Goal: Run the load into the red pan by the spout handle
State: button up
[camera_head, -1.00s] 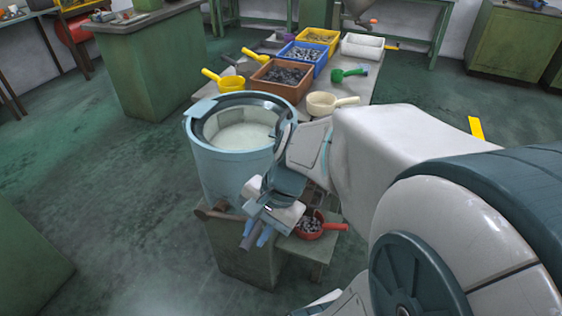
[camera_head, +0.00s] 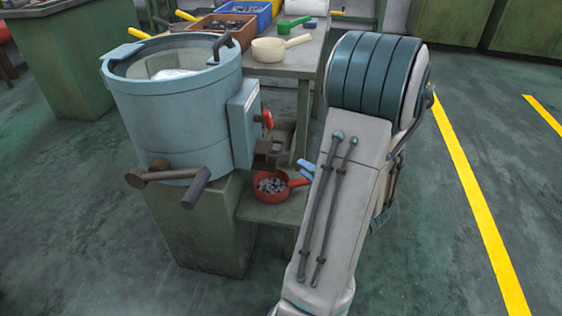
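A blue-grey drum machine (camera_head: 175,115) stands on a green cabinet. On its right side is a box (camera_head: 243,122) with a red knob (camera_head: 267,119), above a dark chute-like part (camera_head: 270,150). A bar handle with a brown end and a grey grip (camera_head: 165,176) sticks out at the drum's lower front. The red pan (camera_head: 270,196) rests on a low shelf below the chute, with grey pieces in it and its handle to the right. My gripper (camera_head: 305,169) shows only blue fingertips beside the pan's handle; my arm hides the rest, and contact is unclear.
Behind the drum is a table (camera_head: 295,68) with a brown bin (camera_head: 225,27), a blue bin (camera_head: 245,10), a cream scoop (camera_head: 275,48) and a green scoop (camera_head: 292,23). Open floor with yellow lines (camera_head: 480,215) lies to the right.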

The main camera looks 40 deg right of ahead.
aim_at(282, 148)
jog(key=shift+m+h, duration=0.3)
jog(key=shift+m, duration=0.1)
jog(key=w+f+b, duration=0.1)
jog(key=w, duration=0.3)
jog(key=w+d+b, duration=0.1)
jog(key=w, duration=0.3)
jog(key=w+d+f+b, duration=0.1)
jog(key=w, duration=0.4)
jog(key=shift+w+f+b, duration=0.1)
jog(key=shift+f+b, duration=0.2)
jog(key=shift+b, duration=0.05)
grip_shut()
